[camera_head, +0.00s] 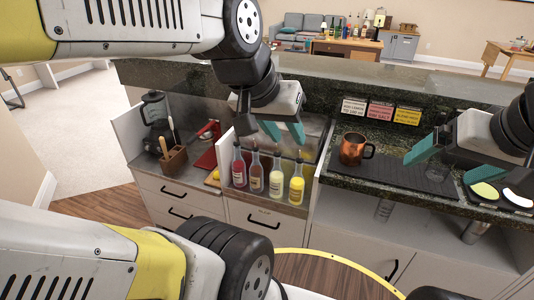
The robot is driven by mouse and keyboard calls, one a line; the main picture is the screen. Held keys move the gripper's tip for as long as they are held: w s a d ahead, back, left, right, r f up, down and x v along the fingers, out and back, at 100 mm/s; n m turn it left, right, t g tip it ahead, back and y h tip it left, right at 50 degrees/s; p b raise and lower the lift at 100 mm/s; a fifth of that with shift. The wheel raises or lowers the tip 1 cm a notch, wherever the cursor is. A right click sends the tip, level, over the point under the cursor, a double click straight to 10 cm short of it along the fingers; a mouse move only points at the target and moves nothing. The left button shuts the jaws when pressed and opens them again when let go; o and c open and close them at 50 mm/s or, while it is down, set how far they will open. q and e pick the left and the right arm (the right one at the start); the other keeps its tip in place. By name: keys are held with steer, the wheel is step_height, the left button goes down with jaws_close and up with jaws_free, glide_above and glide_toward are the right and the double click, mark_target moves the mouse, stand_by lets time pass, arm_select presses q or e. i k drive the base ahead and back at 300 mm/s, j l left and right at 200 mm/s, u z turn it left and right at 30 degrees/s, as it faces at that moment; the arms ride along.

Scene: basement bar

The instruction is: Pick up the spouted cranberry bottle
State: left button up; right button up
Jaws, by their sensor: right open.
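Several spouted bottles stand upright in a row in the counter bin. The deep red one at the left end (238,167) looks like the cranberry bottle. My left gripper (284,133) shows in the head view above the right-hand bottles, to the right of the red one. Its teal fingers are apart with nothing visible between them. My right gripper (430,148) is open and empty over the counter at the right, away from the bottles.
A copper mug (352,149) stands on the dark mat between the bottles and my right gripper. A raised granite ledge (400,88) runs behind. A wooden block (174,160) with utensils and a coffee maker (155,107) stand at left. Garnish dishes (484,190) sit at right.

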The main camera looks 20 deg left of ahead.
mark_target(238, 165)
steer(key=i+l+u, duration=0.15)
steer(key=i+l, duration=0.6)
steer(key=i+u, duration=0.15)
steer(key=u, duration=1.6)
